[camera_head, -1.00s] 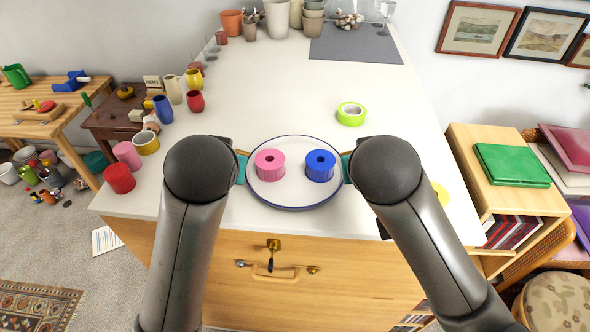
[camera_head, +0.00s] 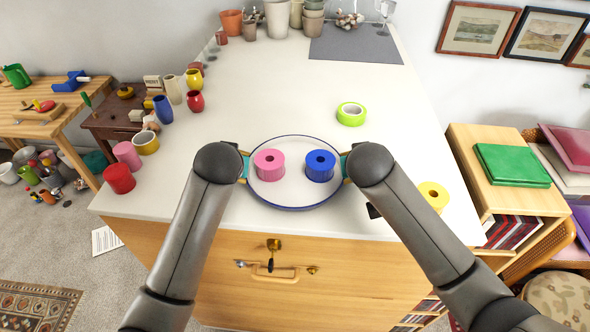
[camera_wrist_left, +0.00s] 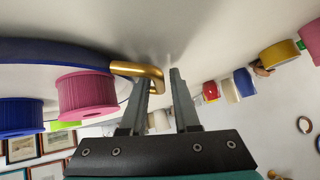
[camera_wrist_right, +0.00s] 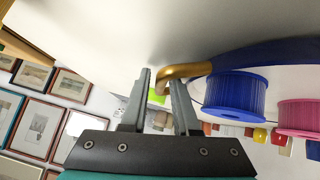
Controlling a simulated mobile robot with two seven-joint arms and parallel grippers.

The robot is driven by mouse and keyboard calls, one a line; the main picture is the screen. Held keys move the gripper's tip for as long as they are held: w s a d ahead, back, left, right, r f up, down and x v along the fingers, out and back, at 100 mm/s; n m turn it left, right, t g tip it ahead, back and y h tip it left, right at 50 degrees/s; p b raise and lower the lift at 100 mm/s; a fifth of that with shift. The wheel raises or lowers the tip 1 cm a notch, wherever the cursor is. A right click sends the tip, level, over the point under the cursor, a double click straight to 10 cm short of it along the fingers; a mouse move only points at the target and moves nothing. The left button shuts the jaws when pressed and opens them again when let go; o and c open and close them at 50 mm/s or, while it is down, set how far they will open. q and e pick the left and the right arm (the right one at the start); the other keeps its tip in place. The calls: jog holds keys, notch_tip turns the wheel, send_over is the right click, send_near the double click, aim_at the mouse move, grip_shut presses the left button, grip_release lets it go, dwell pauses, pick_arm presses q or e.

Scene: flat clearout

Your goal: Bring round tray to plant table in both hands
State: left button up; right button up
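The round tray (camera_head: 295,196), white with a blue rim, lies on the white counter top near its front edge. It carries a pink spool (camera_head: 269,165) and a blue spool (camera_head: 320,166). A gold handle shows at its side in the left wrist view (camera_wrist_left: 138,70) and another in the right wrist view (camera_wrist_right: 187,71). My left gripper (camera_wrist_left: 160,80) is open, its fingers either side of one handle with a gap. My right gripper (camera_wrist_right: 161,82) is open around the other handle. In the head view my wrists mostly hide both grippers. I cannot tell which surface is the plant table.
A green tape roll (camera_head: 351,114) lies behind the tray, and a yellow roll (camera_head: 433,195) lies to the right by my right arm. Pots (camera_head: 277,18) and a grey mat (camera_head: 355,43) are at the far end. Cups (camera_head: 119,178) stand at the left edge. The counter's middle is clear.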

pick_arm(q)
jog(key=shift+c, duration=0.3)
pick_arm(e)
jog(key=shift+c, duration=0.2)
pick_arm(q)
grip_shut()
pick_arm(e)
grip_shut()
dwell(0.8)
